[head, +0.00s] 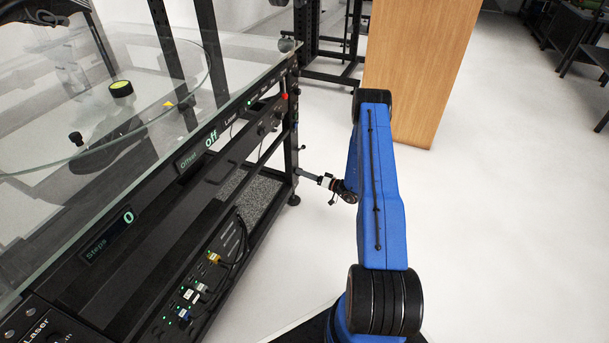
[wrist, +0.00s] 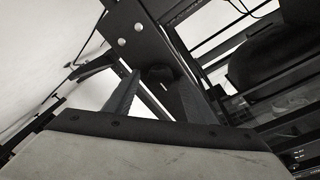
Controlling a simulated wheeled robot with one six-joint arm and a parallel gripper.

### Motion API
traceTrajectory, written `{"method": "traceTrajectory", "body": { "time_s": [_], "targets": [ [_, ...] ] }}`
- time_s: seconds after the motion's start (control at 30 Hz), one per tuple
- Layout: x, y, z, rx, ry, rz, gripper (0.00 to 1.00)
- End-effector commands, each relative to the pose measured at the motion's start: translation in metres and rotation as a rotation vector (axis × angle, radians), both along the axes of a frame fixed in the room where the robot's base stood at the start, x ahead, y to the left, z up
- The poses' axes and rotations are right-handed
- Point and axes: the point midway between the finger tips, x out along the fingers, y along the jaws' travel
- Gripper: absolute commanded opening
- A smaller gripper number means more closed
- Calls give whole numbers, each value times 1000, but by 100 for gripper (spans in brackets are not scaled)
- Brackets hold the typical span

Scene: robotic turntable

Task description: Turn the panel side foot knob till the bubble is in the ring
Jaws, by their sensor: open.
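The panel side foot knob (head: 294,200) is a small dark disc at the bottom of the black frame's near corner leg. My gripper (head: 300,173) reaches left from the blue arm to the lower part of this leg. In the wrist view its two grey fingers (wrist: 158,76) stand apart on either side of a dark rounded part that I cannot surely identify as the knob. No grip on it shows. The round yellow-green bubble level (head: 121,88) is on the glass-covered turntable. It is too small to tell where the bubble is in the ring.
A red-tipped part (head: 284,96) sticks out near the corner. Cables (head: 228,262) hang low on the side. A wooden block (head: 420,70) stands behind my arm.

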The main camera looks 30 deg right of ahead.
Motion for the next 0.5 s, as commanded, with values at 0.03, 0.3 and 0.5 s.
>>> {"method": "traceTrajectory", "body": {
  "time_s": [0.03,0.3,0.5],
  "targets": [
    [0,0,0,0,0,0,50],
    [0,0,0,0,0,0,9],
    [0,0,0,14,11,-1,9]
  ]
}}
